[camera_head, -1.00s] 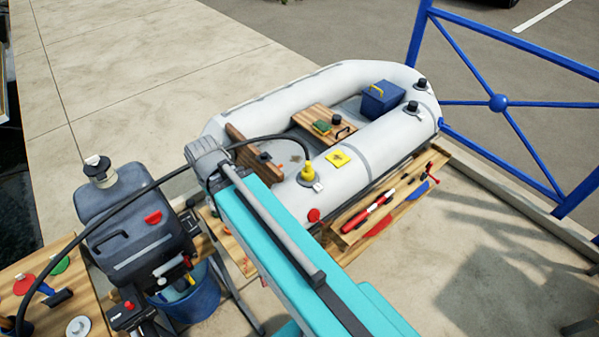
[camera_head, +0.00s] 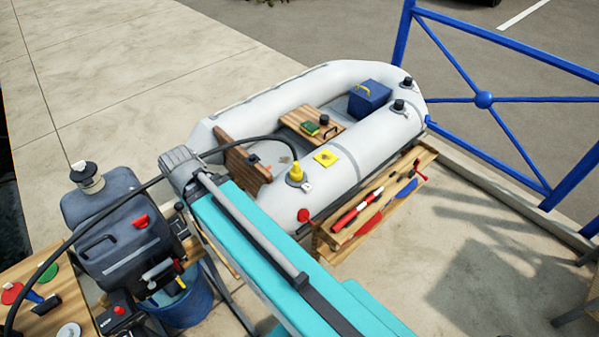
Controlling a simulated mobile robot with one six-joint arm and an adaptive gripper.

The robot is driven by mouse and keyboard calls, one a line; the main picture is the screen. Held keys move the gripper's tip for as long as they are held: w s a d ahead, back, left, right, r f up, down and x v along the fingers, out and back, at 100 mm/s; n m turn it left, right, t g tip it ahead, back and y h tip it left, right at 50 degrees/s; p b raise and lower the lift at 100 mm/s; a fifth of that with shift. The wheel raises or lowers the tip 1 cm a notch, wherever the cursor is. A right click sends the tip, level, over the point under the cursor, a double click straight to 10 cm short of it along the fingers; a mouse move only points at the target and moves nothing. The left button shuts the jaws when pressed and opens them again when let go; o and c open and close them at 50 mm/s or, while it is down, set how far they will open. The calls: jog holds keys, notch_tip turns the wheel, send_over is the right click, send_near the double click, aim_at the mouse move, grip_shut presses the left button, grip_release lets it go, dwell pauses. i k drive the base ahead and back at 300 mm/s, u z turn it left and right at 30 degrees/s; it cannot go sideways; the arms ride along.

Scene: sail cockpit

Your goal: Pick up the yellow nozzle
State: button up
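The yellow nozzle (camera_head: 296,172) stands upright on the near tube of the grey inflatable boat (camera_head: 335,172), at a round valve. A black hose (camera_head: 240,143) runs from its top to the left, passing behind or over my arm. My teal arm reaches from the bottom right up to a grey joint at the left of the boat. My gripper is not seen; it is hidden behind the arm or out of the picture.
A grey outboard motor (camera_head: 120,235) and a blue bucket (camera_head: 190,303) stand at the left. A wooden rack (camera_head: 335,238) with red and blue tools lies along the boat's near side. A blue railing (camera_head: 483,99) stands at right. Open pavement lies at lower right.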

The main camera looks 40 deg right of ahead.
aim_at(296, 172)
jog(key=z, duration=0.05)
jog(key=k, duration=1.35)
jog(key=z, duration=1.15)
jog(key=i, duration=1)
